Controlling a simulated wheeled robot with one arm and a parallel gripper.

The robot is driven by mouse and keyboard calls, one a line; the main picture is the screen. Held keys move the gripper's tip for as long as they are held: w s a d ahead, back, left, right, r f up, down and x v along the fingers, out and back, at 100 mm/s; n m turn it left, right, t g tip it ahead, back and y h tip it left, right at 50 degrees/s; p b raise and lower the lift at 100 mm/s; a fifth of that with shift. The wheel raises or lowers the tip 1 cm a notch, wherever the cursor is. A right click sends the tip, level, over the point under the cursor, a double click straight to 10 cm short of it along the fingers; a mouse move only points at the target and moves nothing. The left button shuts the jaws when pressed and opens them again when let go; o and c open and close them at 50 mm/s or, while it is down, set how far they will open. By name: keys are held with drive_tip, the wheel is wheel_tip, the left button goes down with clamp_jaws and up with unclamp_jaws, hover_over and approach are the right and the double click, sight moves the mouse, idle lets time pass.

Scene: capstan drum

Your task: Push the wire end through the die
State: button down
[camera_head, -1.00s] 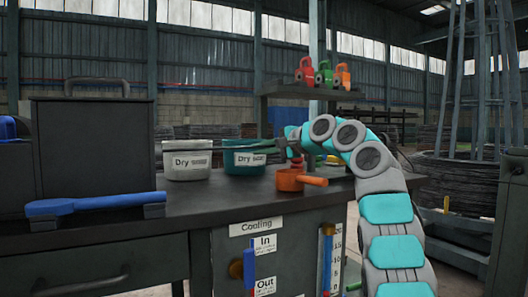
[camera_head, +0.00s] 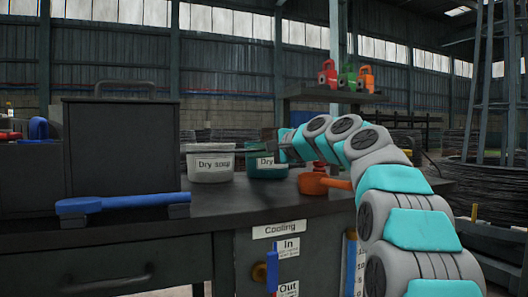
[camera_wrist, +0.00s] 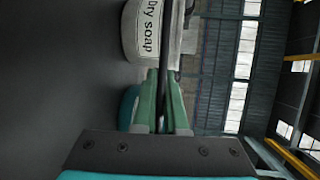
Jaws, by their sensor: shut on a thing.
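My gripper (camera_wrist: 165,88) points up in the wrist view, its two green fingers closed around a thin dark strand, which looks like the wire (camera_wrist: 174,48). The strand runs past the fingertips, beside the white "Dry soap" pot (camera_wrist: 142,28), to the top edge. In the head view my gripper (camera_head: 269,140) is small, in front of the teal pot (camera_head: 262,168), its fingers mostly hidden by my arm. I cannot make out the die; a pale grey block (camera_wrist: 190,38) shows beside the strand, but I cannot tell what it is.
The white pot (camera_head: 210,166) stands on the dark bench (camera_head: 235,205), left of the teal one. An orange ladle-like cup (camera_head: 313,184) is close to my arm. A blue-handled tool (camera_head: 115,203) lies at the left, before a dark box (camera_head: 120,140). Red, green and orange items (camera_head: 347,77) sit on a shelf.

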sight(216, 151)
drive_tip(key=shift+s+a+r+p, duration=0.1)
drive_tip(key=shift+s+a+p, duration=0.45)
drive_tip(key=shift+a, duration=1.45)
drive_tip(key=shift+s+a+p, duration=0.2)
drive_tip(key=shift+s+a, duration=0.7)
drive_tip(key=shift+a, duration=1.1)
drive_tip(key=shift+s+a+r+p, duration=0.1)
drive_tip(key=shift+s+a+p, duration=0.45)
drive_tip(key=shift+a, duration=1.45)
drive_tip(key=shift+s, duration=0.15)
drive_tip(key=shift+f, duration=0.1)
drive_tip(key=c, duration=1)
unclamp_jaws()
drive_tip(key=shift+d, duration=0.1)
drive_tip(key=v, duration=0.7)
drive_tip(key=shift+s+d+b, duration=0.2)
drive_tip(key=shift+s+b, duration=0.1)
drive_tip(key=shift+b, duration=0.1)
